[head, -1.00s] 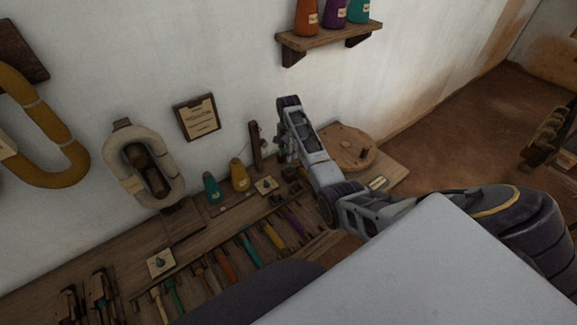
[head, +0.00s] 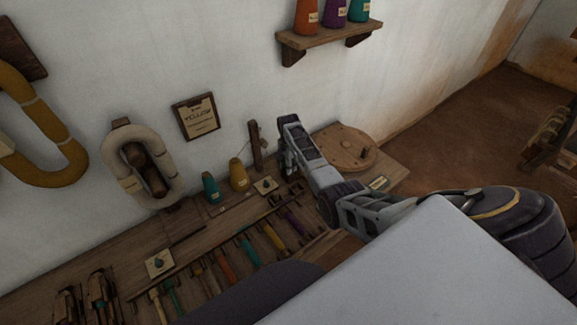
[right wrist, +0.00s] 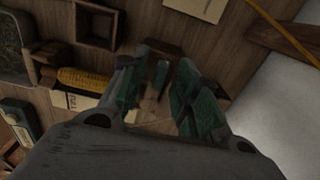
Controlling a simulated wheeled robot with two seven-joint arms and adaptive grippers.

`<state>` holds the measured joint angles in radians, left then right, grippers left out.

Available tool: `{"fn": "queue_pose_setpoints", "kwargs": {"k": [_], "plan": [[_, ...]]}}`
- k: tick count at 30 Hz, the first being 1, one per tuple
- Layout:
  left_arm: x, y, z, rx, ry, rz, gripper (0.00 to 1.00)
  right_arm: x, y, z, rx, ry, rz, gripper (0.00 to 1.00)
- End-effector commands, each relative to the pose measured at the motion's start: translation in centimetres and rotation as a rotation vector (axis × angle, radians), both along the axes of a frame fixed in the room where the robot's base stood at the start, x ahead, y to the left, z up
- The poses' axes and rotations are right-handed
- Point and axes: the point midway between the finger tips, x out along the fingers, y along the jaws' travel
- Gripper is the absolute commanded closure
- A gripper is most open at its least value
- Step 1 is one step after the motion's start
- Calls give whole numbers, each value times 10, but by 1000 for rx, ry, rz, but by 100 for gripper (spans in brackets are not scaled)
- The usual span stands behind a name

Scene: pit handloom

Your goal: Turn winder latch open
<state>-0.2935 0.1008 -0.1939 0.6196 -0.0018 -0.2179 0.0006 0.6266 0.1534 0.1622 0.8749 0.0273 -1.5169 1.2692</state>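My right gripper (head: 288,170) is low over the back of the bench, between an upright wooden post (head: 255,146) and a round wooden disc (head: 345,147) with small knobs. In the right wrist view its green-padded fingers (right wrist: 156,98) stand apart. A small wooden piece (right wrist: 153,104) shows in the gap between them; I cannot tell whether either finger touches it. I cannot make out for certain which part is the winder latch; the gripper hides the bench just beneath it. My left gripper is not in view.
A yellow cone (head: 238,174) and a teal cone (head: 211,188) stand left of the post. Several coloured-handled tools (head: 250,252) lie in a row along the bench (head: 210,222). A shelf (head: 328,35) with cones hangs above. Bare floor (head: 455,135) lies to the right.

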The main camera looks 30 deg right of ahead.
Motion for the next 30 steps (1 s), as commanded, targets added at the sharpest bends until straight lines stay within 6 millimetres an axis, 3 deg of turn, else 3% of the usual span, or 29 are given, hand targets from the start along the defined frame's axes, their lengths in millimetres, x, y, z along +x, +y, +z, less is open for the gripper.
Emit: {"fn": "queue_pose_setpoints", "kwargs": {"k": [4,12,30], "plan": [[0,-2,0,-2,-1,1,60,0,0,0,0,0,0,69],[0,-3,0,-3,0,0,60,0,0,0,0,0,0,100],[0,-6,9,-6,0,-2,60,0,0,1,0,1,84,100]]}}
